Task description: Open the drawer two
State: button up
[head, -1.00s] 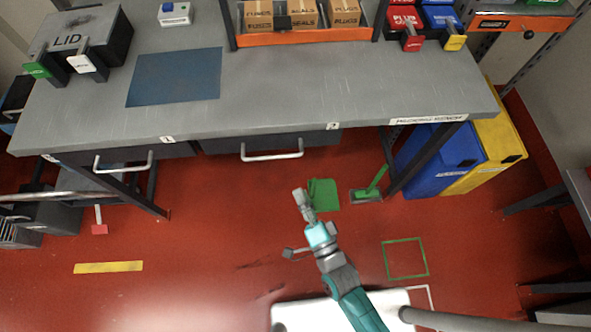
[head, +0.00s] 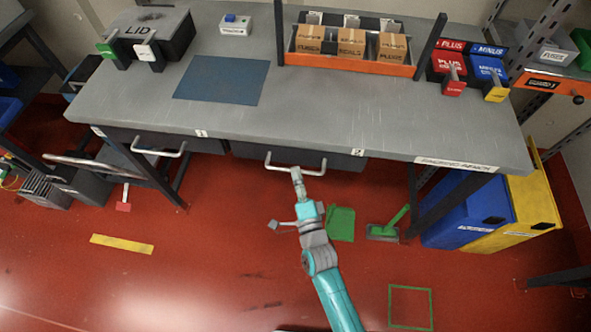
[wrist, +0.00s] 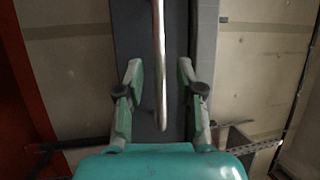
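Drawer two (head: 245,151) is a dark drawer front under the grey bench top, near the label 2 (head: 357,152). It looks shut. Its pale bar handle (head: 280,168) runs along the front, and the handle also shows in the wrist view (wrist: 160,60). In the wrist view my gripper (wrist: 161,88) is open, with one finger on each side of the bar and gaps visible to both. The tips overlap the handle in the head view, so contact is unclear there.
Drawer one's handle (head: 159,152) is to the left. A bench leg (head: 160,172) stands between floor and top at left. A green dustpan (head: 341,224), brush (head: 388,228) and blue bin (head: 468,215) are at right. The red floor in front is mostly clear.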

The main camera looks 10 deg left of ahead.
jog(key=shift+x, duration=1.05)
grip_shut()
